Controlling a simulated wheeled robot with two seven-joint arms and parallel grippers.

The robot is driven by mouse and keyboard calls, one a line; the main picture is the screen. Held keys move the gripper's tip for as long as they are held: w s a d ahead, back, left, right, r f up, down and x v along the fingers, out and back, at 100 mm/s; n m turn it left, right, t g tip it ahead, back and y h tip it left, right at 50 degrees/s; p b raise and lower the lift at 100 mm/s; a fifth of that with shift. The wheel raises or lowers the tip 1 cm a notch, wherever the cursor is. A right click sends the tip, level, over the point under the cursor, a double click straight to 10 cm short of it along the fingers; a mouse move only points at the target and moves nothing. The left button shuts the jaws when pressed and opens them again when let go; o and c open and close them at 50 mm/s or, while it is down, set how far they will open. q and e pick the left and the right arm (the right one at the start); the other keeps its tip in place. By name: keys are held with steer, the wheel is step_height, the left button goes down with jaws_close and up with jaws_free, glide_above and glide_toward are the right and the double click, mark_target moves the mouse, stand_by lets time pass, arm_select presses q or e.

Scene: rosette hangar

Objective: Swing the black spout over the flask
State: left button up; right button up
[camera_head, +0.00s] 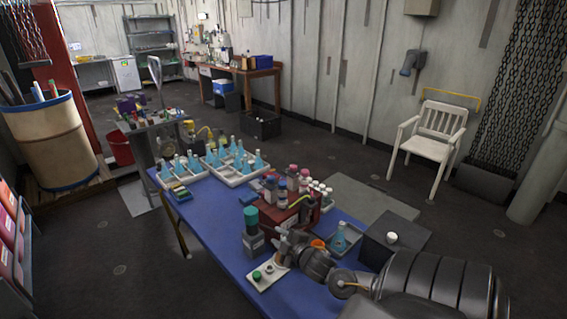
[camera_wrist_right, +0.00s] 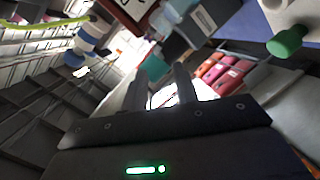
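A flask with blue liquid (camera_head: 340,238) stands upright on a small grey tray (camera_head: 354,251) on the blue table (camera_head: 220,222). A small dark upright part (camera_head: 307,213) by the box may be the black spout; I cannot tell for sure. My right gripper (camera_head: 283,246) is low over the table, left of the flask, and partly hides things there. In the right wrist view its two fingers (camera_wrist_right: 160,88) stand apart, with no object clearly held. My left gripper is out of view.
A teal-capped bottle (camera_head: 252,234) and a white plate with knobs (camera_head: 268,276) are close to my right gripper. A black box with a white knob (camera_head: 392,240) stands beyond the flask. Trays of flasks (camera_head: 233,178) fill the table's far end. A white chair (camera_head: 432,143) stands behind.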

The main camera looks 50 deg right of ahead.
steer(key=shift+v, duration=1.3)
steer(key=s+a+f+m+g+y, duration=0.1)
steer(key=s+a+f+m+g, duration=0.1)
steer(key=s+a+f+g, duration=0.3)
steer(key=s+a+f+m+y, duration=0.1)
steer(key=s+a+f+m, duration=0.15)
steer(key=a, duration=0.45)
steer(key=s+a+m+g+y, duration=0.2)
steer(key=s+a+g, duration=0.5)
steer(key=s+a, duration=0.7)
step_height(320, 180, down, 25)
steer(key=g, duration=0.1)
steer(key=s+d+f+g, duration=0.1)
steer(key=s+d+f, duration=0.1)
steer(key=s+f, duration=1.4)
steer(key=shift+s+d, duration=0.15)
steer(key=shift+s, duration=0.65)
